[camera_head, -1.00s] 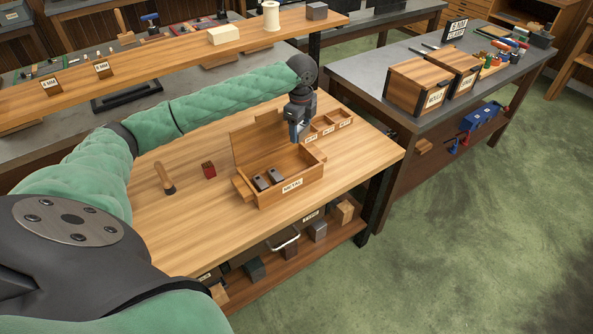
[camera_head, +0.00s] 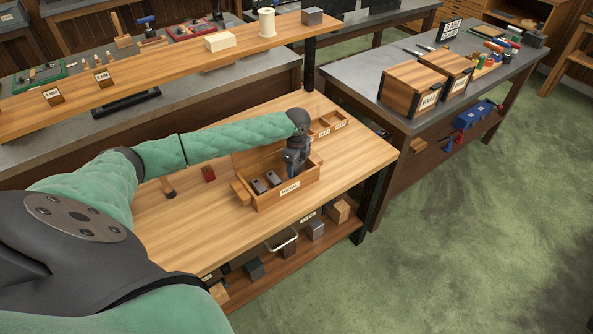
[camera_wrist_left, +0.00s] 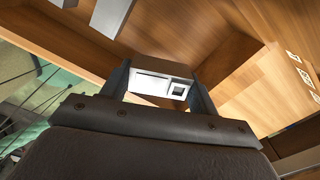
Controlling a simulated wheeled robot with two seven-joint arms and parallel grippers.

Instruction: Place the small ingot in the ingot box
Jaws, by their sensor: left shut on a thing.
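The ingot box (camera_head: 267,201) is an open wooden box labelled METAL on the wooden bench, with its lid raised at the back. Two dark metal ingots (camera_head: 265,183) lie in its left part. My left gripper (camera_head: 291,171) is over the right part of the box, pointing down, with its tips at about rim height or below. In the left wrist view the small ingot (camera_wrist_left: 158,84), a shiny silver block, sits between the two fingers. In the head view the held ingot is hidden. I cannot tell whether it touches the box floor. My right gripper is not in view.
A small red block (camera_head: 208,174) and a wooden-handled tool (camera_head: 168,187) lie left of the box. Small open compartments (camera_head: 327,126) stand behind it on the right. A raised shelf (camera_head: 150,75) runs along the back. The bench front is clear.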

